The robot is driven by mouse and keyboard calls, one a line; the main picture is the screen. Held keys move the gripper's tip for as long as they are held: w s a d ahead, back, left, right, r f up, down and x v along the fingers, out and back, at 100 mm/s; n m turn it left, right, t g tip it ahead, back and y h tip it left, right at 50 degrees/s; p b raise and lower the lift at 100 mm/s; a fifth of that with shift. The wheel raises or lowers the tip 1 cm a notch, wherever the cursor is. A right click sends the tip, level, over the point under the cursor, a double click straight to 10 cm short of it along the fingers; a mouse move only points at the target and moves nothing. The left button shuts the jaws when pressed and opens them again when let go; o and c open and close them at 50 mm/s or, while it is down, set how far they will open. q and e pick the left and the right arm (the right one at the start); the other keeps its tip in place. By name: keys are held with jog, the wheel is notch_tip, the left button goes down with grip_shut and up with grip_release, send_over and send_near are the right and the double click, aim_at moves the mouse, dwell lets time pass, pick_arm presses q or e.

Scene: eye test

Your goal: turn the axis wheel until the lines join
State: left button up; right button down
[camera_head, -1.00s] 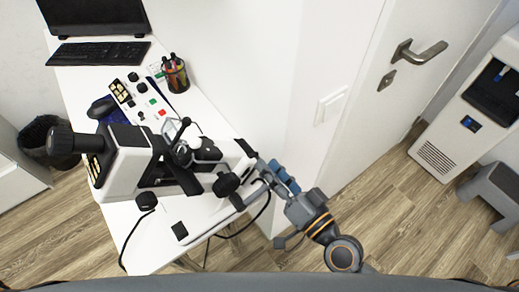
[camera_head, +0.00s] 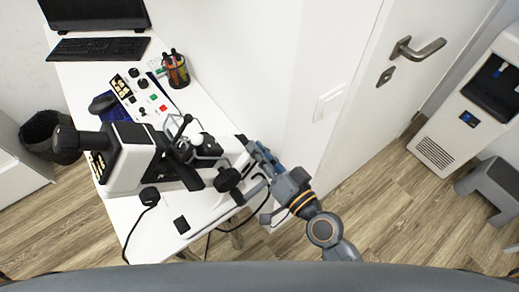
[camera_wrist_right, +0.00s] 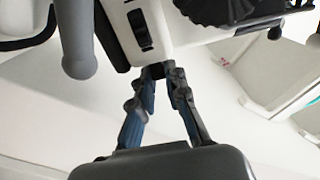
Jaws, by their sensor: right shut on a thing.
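A white and black eye instrument (camera_head: 130,170) with an eyepiece tube (camera_head: 80,141) lies along the white table. A round black knob (camera_head: 227,179) sits on its near side. My right gripper (camera_head: 254,154) is at the instrument's right end. In the right wrist view my right gripper (camera_wrist_right: 158,74) is shut on a small dark part (camera_wrist_right: 157,70) under the white housing (camera_wrist_right: 155,25). I cannot tell whether this part is the axis wheel. A ribbed black wheel (camera_wrist_right: 220,10) shows apart from the fingers. The lines are not visible. My left gripper is not in view.
A black cable hangs near my right arm. A bin (camera_head: 45,135) stands left.

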jog(key=shift+s+f+m+t+h+b, duration=0.2)
jog(key=shift+s+m+t+h+b, duration=0.15)
jog(key=shift+t+b, duration=0.6)
jog(key=shift+g, duration=0.25)
jog(key=c, duration=1.3)
grip_release()
jog(key=shift+d, duration=0.1)
